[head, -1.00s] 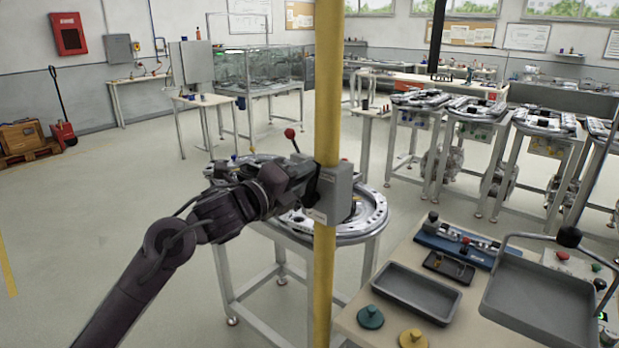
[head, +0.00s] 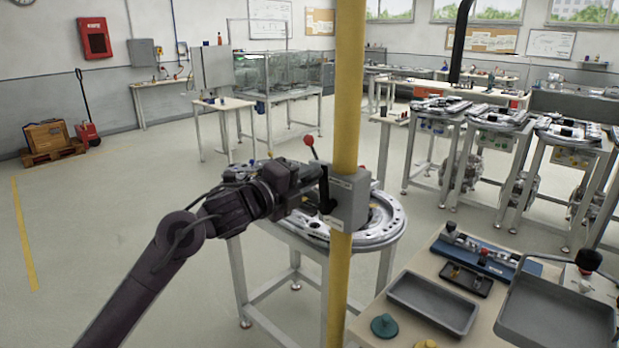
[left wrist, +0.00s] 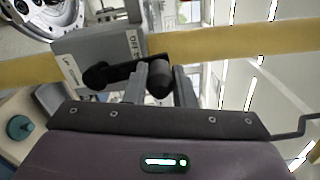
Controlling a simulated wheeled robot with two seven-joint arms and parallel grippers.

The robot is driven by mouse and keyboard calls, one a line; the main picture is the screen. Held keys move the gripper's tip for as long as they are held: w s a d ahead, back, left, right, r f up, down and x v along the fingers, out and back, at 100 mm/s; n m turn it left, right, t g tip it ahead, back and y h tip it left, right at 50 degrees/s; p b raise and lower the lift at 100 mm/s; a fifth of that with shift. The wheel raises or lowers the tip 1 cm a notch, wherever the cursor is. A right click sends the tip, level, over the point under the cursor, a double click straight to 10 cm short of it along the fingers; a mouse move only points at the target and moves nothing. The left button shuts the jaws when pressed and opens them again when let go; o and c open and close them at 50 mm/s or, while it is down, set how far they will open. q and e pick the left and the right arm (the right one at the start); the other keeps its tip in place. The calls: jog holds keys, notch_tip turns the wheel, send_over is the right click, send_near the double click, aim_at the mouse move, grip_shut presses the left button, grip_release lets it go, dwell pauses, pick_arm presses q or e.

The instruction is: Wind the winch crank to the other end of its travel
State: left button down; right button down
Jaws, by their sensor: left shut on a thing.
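The winch is a grey box (head: 350,203) fixed to a yellow post. Its black crank (head: 325,190) is on the box's left side in the head view, with its arm upward from the hub. My left gripper (head: 318,176) is at the upper end of the crank, shut on its handle. In the left wrist view, the crank arm (left wrist: 122,72) runs right from its round hub to the dark handle (left wrist: 160,82), which sits between the two fingers of my left gripper (left wrist: 160,88). The fingers partly hide the handle. My right gripper is not in view.
The yellow post (head: 346,90) stands close in front of me. A round ring-track table (head: 385,232) is behind the box, and a red-knobbed lever (head: 309,141) shows above my gripper. A bench with a grey tray (head: 434,303) is at lower right.

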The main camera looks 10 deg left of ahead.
pick_arm(q)
jog(key=shift+w+a+r, duration=0.1)
jog(key=shift+w+a, duration=0.05)
jog(key=shift+a, duration=0.1)
jog(key=c, duration=1.5)
grip_release()
jog(key=o, duration=0.3)
jog(key=shift+a, duration=0.1)
jog(key=shift+f, duration=0.2)
jog(key=b+v, duration=0.2)
jog(key=v, duration=0.5)
jog(key=shift+s+a+b, duration=0.2)
jog(key=shift+s+b, duration=0.1)
jog(key=shift+b, duration=0.05)
